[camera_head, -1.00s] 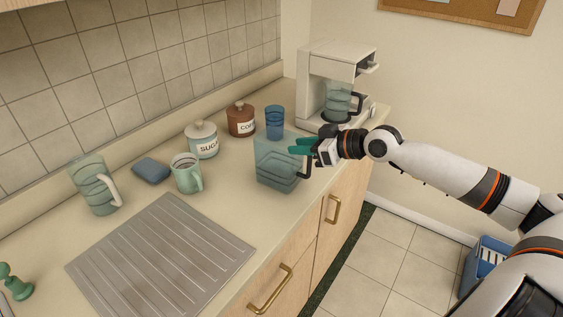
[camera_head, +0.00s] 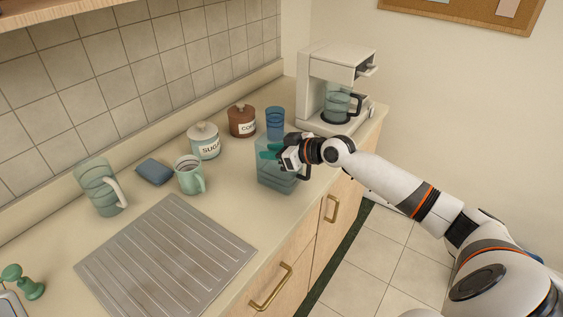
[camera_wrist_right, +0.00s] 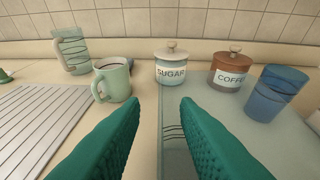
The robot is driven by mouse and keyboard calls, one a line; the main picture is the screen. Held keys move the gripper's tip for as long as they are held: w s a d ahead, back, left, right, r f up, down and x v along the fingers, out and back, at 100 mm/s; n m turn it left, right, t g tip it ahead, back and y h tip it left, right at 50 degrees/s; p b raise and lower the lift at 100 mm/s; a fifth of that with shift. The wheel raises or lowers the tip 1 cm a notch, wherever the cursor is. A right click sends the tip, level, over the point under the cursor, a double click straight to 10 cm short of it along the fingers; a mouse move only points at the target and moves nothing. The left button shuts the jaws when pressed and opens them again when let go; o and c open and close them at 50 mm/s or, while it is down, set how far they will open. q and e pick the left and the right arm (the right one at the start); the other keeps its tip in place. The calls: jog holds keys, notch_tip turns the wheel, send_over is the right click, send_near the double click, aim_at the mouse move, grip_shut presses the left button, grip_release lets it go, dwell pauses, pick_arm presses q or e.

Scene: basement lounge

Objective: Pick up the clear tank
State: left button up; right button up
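The clear tank (camera_head: 277,178), a see-through bluish box-shaped container with a dark handle on its right side, stands upright on the counter. My right gripper (camera_head: 270,152) is at its upper part, with the teal fingers over or at the rim. In the right wrist view, the fingers (camera_wrist_right: 160,105) are apart with nothing clamped between them. A tank edge runs between them, and the tank's clear surface (camera_wrist_right: 205,120) spreads to the right. I cannot tell whether a finger touches the tank. My left gripper is not in view.
A blue tumbler (camera_head: 275,122) stands just behind the tank. The coffee jar (camera_head: 242,121), sugar jar (camera_head: 204,140) and green mug (camera_head: 189,175) are to the left. The coffee maker (camera_head: 335,85) is behind right. A ribbed drain mat (camera_head: 165,255) lies at front left.

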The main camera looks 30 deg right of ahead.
grip_shut()
dwell(1.4)
